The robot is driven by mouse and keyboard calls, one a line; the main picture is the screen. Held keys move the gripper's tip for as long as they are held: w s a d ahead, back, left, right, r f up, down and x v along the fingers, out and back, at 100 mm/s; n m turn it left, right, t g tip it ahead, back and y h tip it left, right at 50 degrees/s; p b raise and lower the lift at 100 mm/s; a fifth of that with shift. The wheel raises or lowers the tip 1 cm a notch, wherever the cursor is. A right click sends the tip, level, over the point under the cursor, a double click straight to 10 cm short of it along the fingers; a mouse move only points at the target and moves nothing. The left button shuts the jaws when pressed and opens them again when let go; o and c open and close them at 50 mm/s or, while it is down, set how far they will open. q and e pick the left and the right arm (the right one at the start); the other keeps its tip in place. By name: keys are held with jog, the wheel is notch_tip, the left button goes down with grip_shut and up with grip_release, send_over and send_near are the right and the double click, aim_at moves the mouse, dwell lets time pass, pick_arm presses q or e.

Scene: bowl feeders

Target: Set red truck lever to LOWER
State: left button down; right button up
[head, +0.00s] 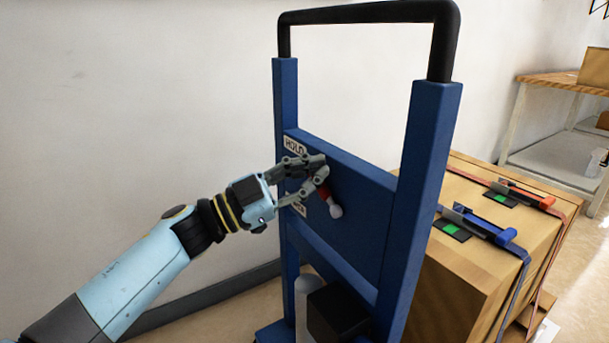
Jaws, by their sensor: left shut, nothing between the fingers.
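A blue hand truck (422,150) with a black top handle stands in the middle of the head view. Its blue panel (365,200) carries a small red lever (323,194) with a pale knob (336,211) that points down and to the right. A "HOLD" label (294,144) sits at the panel's upper left, and a second label (299,208) below it is partly hidden. My left gripper (316,184) is shut and empty, in front of the panel at the lever's upper part. It covers the lever's base; I cannot tell whether it touches. My right gripper is out of view.
A wooden crate (470,265) with a blue clamp (480,226), a red clamp (522,193) and straps stands right of the truck. A black block (338,312) sits low between the truck's uprights. A shelf (545,120) is at the back right. The white wall is behind.

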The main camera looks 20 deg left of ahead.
pick_arm(q)
jog(key=shift+w+a+f, duration=0.15)
jog(key=shift+w+f, duration=0.05)
jog(key=shift+f, duration=0.2)
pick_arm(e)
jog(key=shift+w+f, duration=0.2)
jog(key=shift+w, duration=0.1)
pick_arm(q)
jog(key=shift+a+n, duration=0.15)
jog(key=shift+n, duration=0.15)
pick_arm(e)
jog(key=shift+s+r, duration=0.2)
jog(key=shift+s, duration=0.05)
